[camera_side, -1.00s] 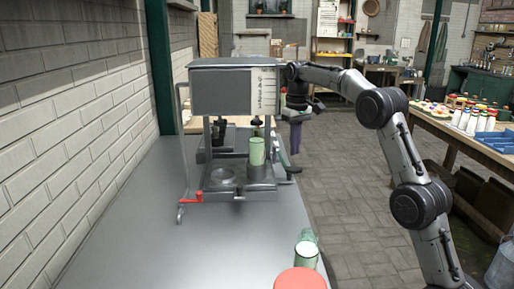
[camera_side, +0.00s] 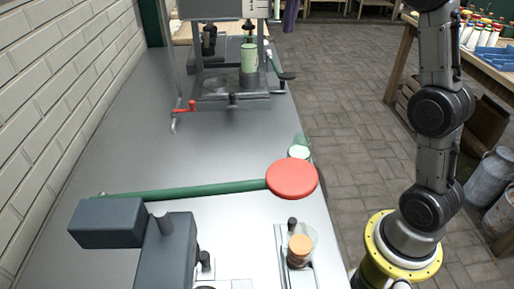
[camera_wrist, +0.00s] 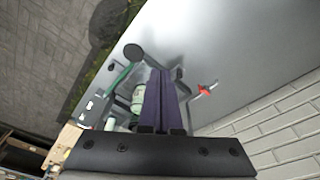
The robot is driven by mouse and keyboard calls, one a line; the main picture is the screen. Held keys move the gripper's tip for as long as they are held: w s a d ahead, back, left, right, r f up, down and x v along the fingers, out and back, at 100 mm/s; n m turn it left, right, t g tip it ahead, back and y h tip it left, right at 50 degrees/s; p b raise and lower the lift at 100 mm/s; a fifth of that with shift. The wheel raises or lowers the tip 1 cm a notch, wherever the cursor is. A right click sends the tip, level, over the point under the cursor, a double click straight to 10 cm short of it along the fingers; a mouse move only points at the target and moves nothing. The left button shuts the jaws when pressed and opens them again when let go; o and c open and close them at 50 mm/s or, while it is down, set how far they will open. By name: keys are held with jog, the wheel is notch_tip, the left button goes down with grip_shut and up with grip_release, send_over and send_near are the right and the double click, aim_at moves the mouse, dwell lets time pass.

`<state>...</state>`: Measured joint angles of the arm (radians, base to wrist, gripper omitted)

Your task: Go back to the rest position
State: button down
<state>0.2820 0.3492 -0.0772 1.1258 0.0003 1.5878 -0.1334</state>
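My gripper (camera_wrist: 164,75) has two long purple fingers, which lie side by side with no clear gap in the wrist view. They appear shut with nothing between them. In the side view, only a purple finger end (camera_side: 291,14) shows at the top edge, right of the grey machine and clear of it. The machine's frame (camera_side: 232,102) stands on the grey bench, its top cut off by the picture edge. A green glass jar (camera_side: 249,58) stands upright in it, apart from my gripper. It also shows beside the fingers in the wrist view (camera_wrist: 137,98).
The machine's red crank handle (camera_side: 183,108) sticks out at its left. Nearer on the bench are a red disc (camera_side: 292,179), a green bar (camera_side: 190,191), an orange-topped item (camera_side: 300,246) and a dark grey block (camera_side: 107,222). The bench's middle left is clear.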

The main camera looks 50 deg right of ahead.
jog(key=s+a+r+n+t, duration=0.1)
jog(key=s+a, duration=0.4)
jog(key=s, duration=0.4)
jog(key=s+a+n+t, duration=0.1)
jog(key=s+a, duration=0.4)
jog(key=s, duration=0.4)
jog(key=s+a+f+t, duration=0.1)
jog(key=s+a+f, duration=0.1)
jog(key=s+f, duration=0.7)
notch_tip(320, 180, down, 5)
jog(key=shift+s+a+f+t, duration=0.15)
jog(key=shift+s+a+t, duration=0.05)
jog(key=shift+a+t, duration=0.2)
jog(key=c, duration=1.5)
grip_release()
jog(key=shift+c, duration=0.2)
